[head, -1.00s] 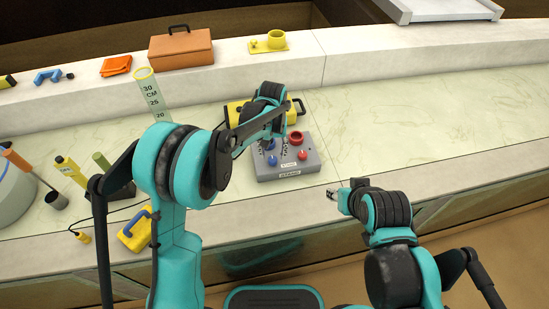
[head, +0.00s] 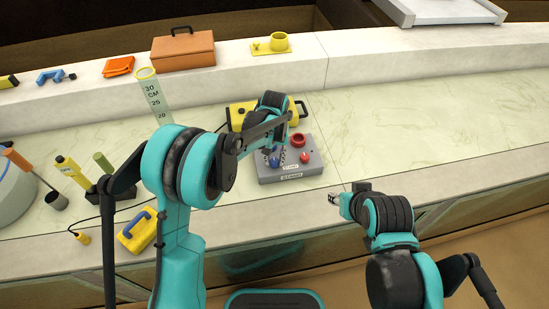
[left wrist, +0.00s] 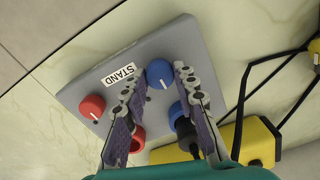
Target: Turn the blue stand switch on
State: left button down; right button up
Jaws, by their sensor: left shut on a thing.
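The grey control box (head: 312,170) marked STAND sits on the pale counter. Its front blue stand switch (head: 275,162) is a round knob, partly covered by my left gripper (head: 276,155). In the left wrist view the blue knob (left wrist: 158,70), with a white pointer line, sits between the two fingertips of my left gripper (left wrist: 157,76), which is shut on it.
A red knob (head: 305,157) and a red ring-shaped one (head: 298,139) are on the box too. A yellow case (head: 238,113) stands just behind it, with a dark cable near it in the wrist view. The counter to the right is clear.

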pick_arm(q)
jog(key=shift+m, duration=0.4)
jog(key=m, duration=0.3)
jog(key=shift+m, duration=0.4)
jog(key=m+p, duration=0.1)
jog(key=m, duration=0.3)
jog(key=shift+m, duration=0.3)
jog(key=m, duration=0.8)
jog(key=shift+m, duration=0.3)
jog(key=c, duration=1.2)
grip_release()
